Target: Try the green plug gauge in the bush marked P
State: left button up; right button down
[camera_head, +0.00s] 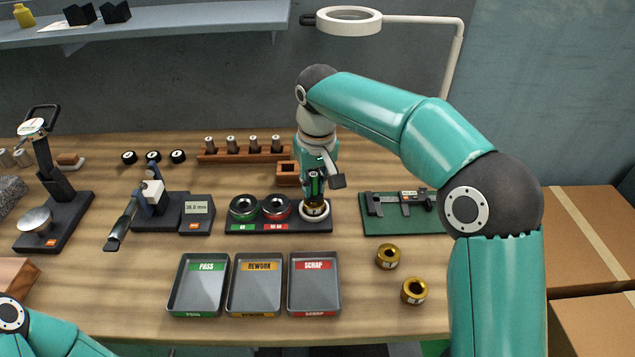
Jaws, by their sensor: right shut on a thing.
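My right gripper (322,180) points down at the right end of the black gauge block. It is shut on the green plug gauge (314,186), whose green and dark handle shows upright between the fingers. Directly below is a brass bush (315,211) seated in a pale round holder. The gauge's lower end meets the bush's top in the picture; I cannot tell whether it is inside or how deep. This bush's mark is not readable. Two more brass bushes stand on the bench at right, one farther back (388,257) and one nearer (414,291); their letters are too small to read.
The black block (228,229) also carries green-labelled and red-labelled rings. PASS (184,291), REWORK (253,290) and SCRAP (315,288) trays lie empty in front. A caliper on a green mat (376,228) is close right. A wooden rack (210,157) of pins stands behind.

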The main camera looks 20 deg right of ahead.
jog(key=shift+f, duration=0.45)
dwell(0.7)
jog(key=shift+r+p, duration=1.45)
jog(key=shift+r, duration=0.1)
dwell(2.0)
notch_tip(320, 180, up, 5)
jog(key=p, duration=0.5)
dwell(0.5)
